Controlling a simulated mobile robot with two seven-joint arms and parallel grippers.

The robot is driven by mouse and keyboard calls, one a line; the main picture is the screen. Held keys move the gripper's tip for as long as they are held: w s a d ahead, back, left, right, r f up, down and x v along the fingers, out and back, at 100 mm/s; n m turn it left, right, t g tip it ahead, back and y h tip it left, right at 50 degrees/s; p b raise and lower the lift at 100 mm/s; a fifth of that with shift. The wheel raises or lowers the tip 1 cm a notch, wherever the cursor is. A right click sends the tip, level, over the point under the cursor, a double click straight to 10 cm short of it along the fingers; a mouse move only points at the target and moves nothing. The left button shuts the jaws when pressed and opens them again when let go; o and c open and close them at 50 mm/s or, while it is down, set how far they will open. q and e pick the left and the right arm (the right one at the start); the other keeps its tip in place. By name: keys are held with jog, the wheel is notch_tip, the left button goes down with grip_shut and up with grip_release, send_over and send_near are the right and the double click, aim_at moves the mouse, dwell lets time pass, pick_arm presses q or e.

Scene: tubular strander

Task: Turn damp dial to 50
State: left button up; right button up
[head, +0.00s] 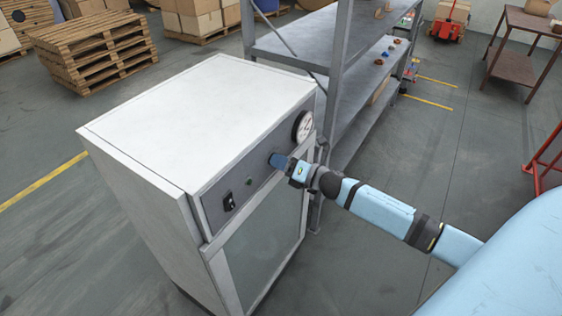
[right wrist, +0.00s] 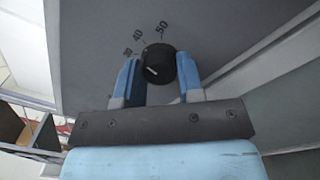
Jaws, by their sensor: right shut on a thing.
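The damp dial (right wrist: 158,64) is a round black knob on the grey panel (head: 241,185) of a white cabinet (head: 200,110). In the right wrist view it sits between the two blue fingers of my right gripper (right wrist: 159,78), which is shut on it. A short white mark shows on the knob's lower left. The printed numbers 40 and 50 stand above the knob, with a smaller-looking number to their left, perhaps 30. In the head view my right gripper (head: 280,161) meets the panel and hides the dial. My left gripper is not in view.
A round white gauge (head: 303,126) is right of the dial. A black switch (head: 229,201) and a green lamp (head: 248,182) are to its left. A glass door (head: 266,237) lies below. A grey metal shelf (head: 357,95) stands close behind the cabinet's right side.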

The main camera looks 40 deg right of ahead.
jog(key=shift+m+t+p, duration=0.4)
jog(key=shift+m+p, duration=0.7)
jog(key=shift+m, duration=3.7)
jog(key=o, duration=0.9)
jog(key=shift+s+f, duration=0.1)
